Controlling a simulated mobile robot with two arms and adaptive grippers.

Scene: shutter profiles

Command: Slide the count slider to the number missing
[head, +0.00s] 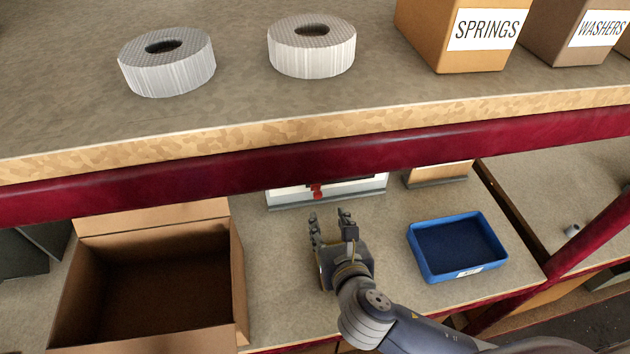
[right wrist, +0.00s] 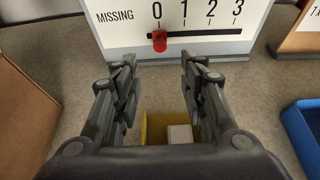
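The count slider's red knob (right wrist: 159,41) stands under the 0 of a white board (right wrist: 220,15) marked MISSING with 0, 1, 2 and 3, in the right wrist view. The knob sits at the left end of a dark horizontal slot (right wrist: 212,34). In the head view the red knob (head: 317,192) shows below the shelf edge, which hides most of the board (head: 350,190). My right gripper (head: 332,214) is open and empty in front of the board; its two fingers (right wrist: 162,80) stand apart on either side below the knob, not touching it. My left gripper is not in view.
An open cardboard box (head: 240,290) stands left of my right gripper, and a blue tray (head: 414,262) stands right. The red shelf beam (head: 300,168) runs above. Two white rolls (head: 168,72) and labelled bins (head: 455,50) stand on the upper shelf.

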